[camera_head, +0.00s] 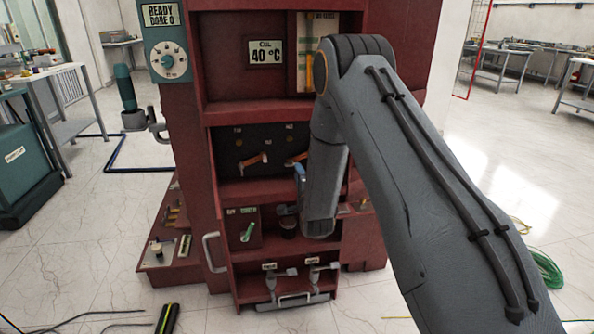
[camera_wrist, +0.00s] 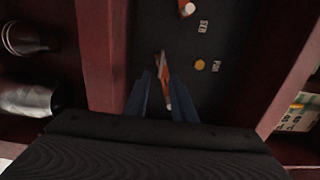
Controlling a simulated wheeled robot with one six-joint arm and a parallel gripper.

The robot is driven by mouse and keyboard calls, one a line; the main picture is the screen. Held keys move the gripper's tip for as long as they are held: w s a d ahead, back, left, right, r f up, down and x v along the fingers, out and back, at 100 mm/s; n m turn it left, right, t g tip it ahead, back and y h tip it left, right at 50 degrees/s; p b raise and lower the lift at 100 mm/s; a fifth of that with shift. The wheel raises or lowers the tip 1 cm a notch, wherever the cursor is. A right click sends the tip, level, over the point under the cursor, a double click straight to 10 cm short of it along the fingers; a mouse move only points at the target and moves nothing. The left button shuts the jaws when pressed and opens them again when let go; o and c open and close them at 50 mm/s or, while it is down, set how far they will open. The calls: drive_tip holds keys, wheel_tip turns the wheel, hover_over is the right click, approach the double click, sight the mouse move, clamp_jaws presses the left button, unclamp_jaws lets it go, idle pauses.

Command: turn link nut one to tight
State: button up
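A black panel (camera_head: 276,143) in the red cabinet's middle bay carries two copper-coloured links, a left link (camera_head: 253,161) and a right link (camera_head: 297,158). My gripper (camera_head: 299,174) is in front of the panel's right side, largely hidden by my arm. In the wrist view my gripper (camera_wrist: 163,88) has its two blue fingers apart, with an orange-copper link (camera_wrist: 162,68) between them and dark gaps beside it. I cannot tell whether they touch it. A second copper piece (camera_wrist: 187,9) shows at the top, and a small brass disc (camera_wrist: 200,64) lies to the right. I cannot tell which part is nut one.
Red shelf walls (camera_wrist: 103,50) flank the panel closely. Below are a small box with a green lever (camera_head: 247,231), a dark cylinder (camera_head: 288,222) and a drawer with two T-handles (camera_head: 272,277). A dial (camera_head: 169,60) is at upper left.

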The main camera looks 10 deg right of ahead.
drive_tip(key=shift+s, duration=1.4)
drive_tip(key=s+r+n+g+p, duration=0.2)
drive_tip(key=s+r+n+g, duration=0.2)
drive_tip(key=s, duration=1.1)
drive_tip(key=s+d+r+n+g+p, duration=0.1)
drive_tip(key=s+r+n+g, duration=0.3)
drive_tip(key=s+n+g, duration=0.4)
drive_tip(key=s+d+r+n+g+p, duration=0.1)
drive_tip(key=s+r+n+g+p, duration=0.2)
drive_tip(key=s, duration=1.8)
drive_tip(key=r+n+g, duration=0.1)
drive_tip(key=n+g, duration=0.2)
drive_tip(key=shift+s+d+p, duration=0.25)
drive_tip(key=shift+s+p, duration=0.15)
